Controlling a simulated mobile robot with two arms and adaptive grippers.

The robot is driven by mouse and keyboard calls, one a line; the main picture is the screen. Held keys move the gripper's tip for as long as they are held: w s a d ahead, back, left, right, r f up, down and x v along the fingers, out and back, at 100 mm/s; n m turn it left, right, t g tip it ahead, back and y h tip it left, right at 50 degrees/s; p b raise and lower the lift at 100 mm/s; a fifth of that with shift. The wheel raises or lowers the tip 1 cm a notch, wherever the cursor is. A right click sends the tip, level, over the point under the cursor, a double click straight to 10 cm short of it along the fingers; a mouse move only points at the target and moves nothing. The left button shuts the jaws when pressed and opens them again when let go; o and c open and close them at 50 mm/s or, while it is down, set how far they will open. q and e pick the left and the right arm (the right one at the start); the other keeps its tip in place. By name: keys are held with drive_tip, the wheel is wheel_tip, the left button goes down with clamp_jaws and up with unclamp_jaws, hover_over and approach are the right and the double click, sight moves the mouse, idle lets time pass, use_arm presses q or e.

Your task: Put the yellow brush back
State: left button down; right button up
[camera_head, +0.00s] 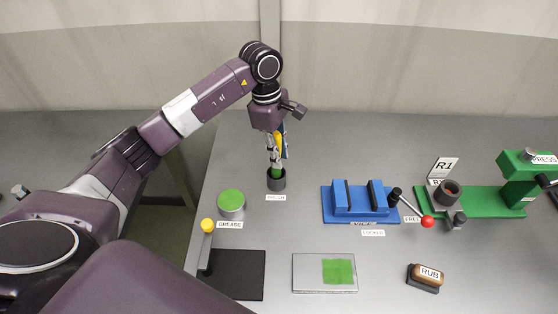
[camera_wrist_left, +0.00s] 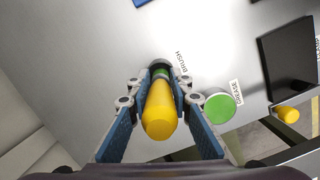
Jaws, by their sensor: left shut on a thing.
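The yellow brush (camera_wrist_left: 159,112) has a yellow handle and a green lower part. My left gripper (camera_head: 275,155) is shut on the brush and holds it about upright, with its lower end at the mouth of the dark round brush holder (camera_head: 276,183). In the left wrist view the gripper (camera_wrist_left: 160,95) has its fingers on both sides of the handle, and the green part points down toward the holder (camera_wrist_left: 160,65), which is mostly hidden behind the brush. I cannot tell how deep the tip is inside it. My right gripper is not in view.
A green-topped grease tin (camera_head: 231,202) stands left of the holder, near a yellow-knobbed handle (camera_head: 207,226) and a black pad (camera_head: 238,275). A blue vice (camera_head: 360,203), a plate with a green patch (camera_head: 310,272) and a RUB block (camera_head: 427,278) lie to the right.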

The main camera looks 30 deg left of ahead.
sight(279, 175)
use_arm(q)
drive_tip(key=shift+f, duration=0.4)
wheel_tip(279, 175, down, 3)
drive_tip(key=shift+p, duration=0.6)
drive_tip(key=shift+f+b, duration=0.25)
drive_tip(key=shift+b, duration=0.05)
drive_tip(key=c, duration=1.7)
unclamp_jaws()
drive_tip(key=shift+c, duration=0.2)
drive_tip(key=shift+r, duration=0.15)
